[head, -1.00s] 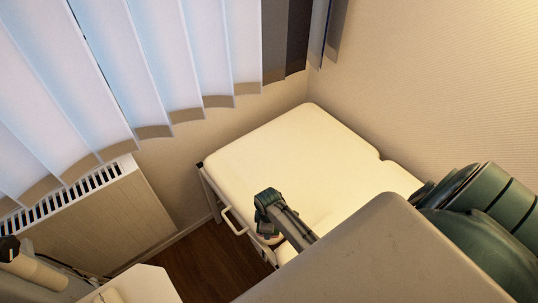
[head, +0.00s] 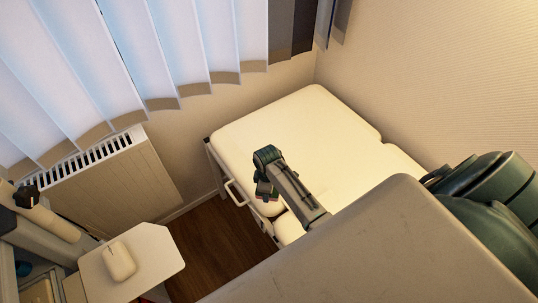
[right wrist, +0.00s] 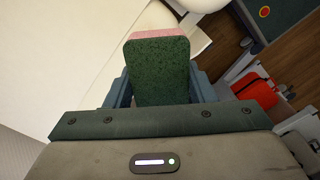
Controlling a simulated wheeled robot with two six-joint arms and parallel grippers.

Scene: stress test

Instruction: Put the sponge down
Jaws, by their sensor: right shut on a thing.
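The sponge (right wrist: 160,68) is a block with a dark green speckled face and a pink layer at its far end. My right gripper (right wrist: 160,90) is shut on it, with a blue-grey finger on either side. In the head view, my right arm reaches over the cream padded couch, and the right gripper (head: 266,188) is near the couch's left edge. Only a small bit of the sponge (head: 262,196) shows there, under the wrist. Whether the sponge touches anything below cannot be told. My left gripper is not in view.
The cream padded couch (head: 290,125) stands in the corner with a rail handle (head: 236,193) on its side. A white side table (head: 155,245) bears a white rounded object (head: 118,260). A radiator (head: 110,180) is below the blinds. A red thing (right wrist: 256,90) lies right in the wrist view.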

